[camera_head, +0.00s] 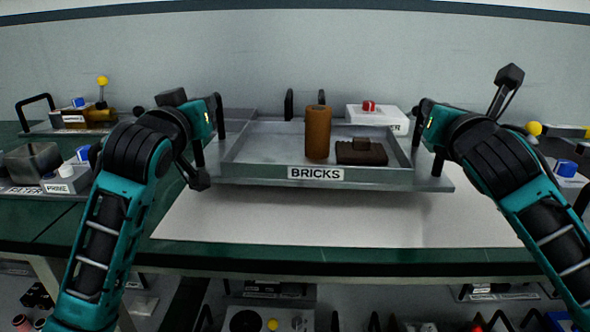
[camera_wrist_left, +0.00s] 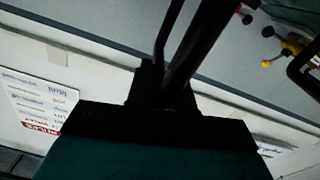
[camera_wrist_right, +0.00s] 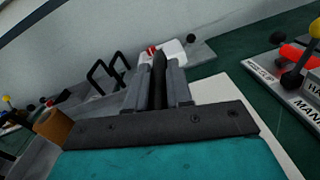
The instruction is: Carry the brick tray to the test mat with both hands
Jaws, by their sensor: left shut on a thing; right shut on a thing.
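The grey brick tray (camera_head: 258,170), labelled BRICKS, spans the middle of the head view and looks roughly level. It bears an upright brown cylinder (camera_head: 317,133) and a dark brown block (camera_head: 362,153). My left gripper (camera_head: 212,118) is shut on the tray's left handle. My right gripper (camera_head: 426,124) is shut on the right handle; its fingers (camera_wrist_right: 158,85) show closed around a dark bar in the right wrist view. The pale test mat (camera_head: 310,225) lies below and in front of the tray, partly hidden by it. Whether the tray touches the mat is hard to tell.
A white box with a red knob (camera_head: 369,107) stands behind the tray. Devices with knobs, including a PRIME unit (camera_head: 66,177), stand at the left, and more stand at the right (camera_head: 566,170). The green table's front edge (camera_head: 400,256) runs just before the mat.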

